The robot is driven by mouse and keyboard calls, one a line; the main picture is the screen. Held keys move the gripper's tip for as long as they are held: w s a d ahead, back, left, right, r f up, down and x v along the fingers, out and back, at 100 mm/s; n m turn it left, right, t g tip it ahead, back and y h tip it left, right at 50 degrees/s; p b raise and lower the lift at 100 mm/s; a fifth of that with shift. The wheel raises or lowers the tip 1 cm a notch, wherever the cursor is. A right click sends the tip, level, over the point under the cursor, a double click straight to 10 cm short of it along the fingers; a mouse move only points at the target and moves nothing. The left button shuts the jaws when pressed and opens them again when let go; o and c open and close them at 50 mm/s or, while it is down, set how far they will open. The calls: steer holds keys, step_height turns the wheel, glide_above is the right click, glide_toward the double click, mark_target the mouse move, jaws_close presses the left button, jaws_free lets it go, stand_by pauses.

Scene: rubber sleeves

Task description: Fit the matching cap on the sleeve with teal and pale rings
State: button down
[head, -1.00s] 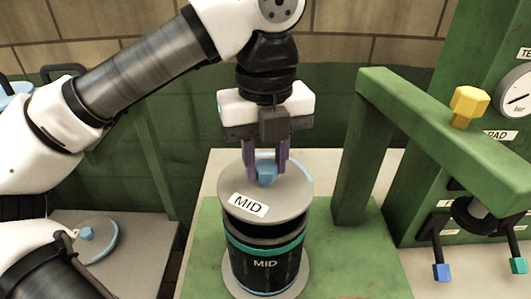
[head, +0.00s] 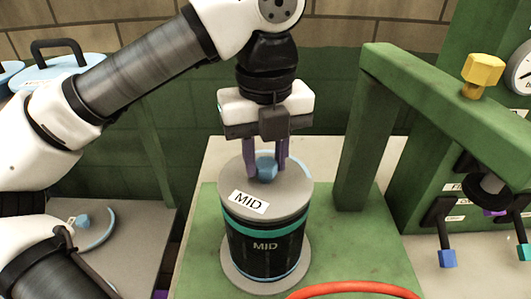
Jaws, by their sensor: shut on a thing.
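The sleeve (head: 264,248) is a black cylinder marked MID, with a teal ring near its top and a pale blue ring near its foot. It stands upright on a grey round base plate (head: 300,280). A grey disc cap (head: 285,205), also marked MID, sits level on the sleeve's top, with no gap visible between them. The cap has a blue knob (head: 265,168) and a pale blue arc on its face. My gripper (head: 266,160) points straight down from above, its purple fingers shut on the knob. The finger tips partly hide the knob's sides.
A green frame (head: 352,170) with a yellow knob (head: 482,73) stands close on the right, beside a panel with blue and teal-tipped levers (head: 447,257). A red ring (head: 355,290) lies in front. Another grey cap (head: 95,230) lies on the left table.

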mark_target(266, 163)
steer(key=c, duration=1)
jaws_free()
steer(key=shift+o, duration=0.2)
step_height(266, 163, up, 14)
steer(key=p, duration=0.2)
steer(key=shift+p, duration=0.35)
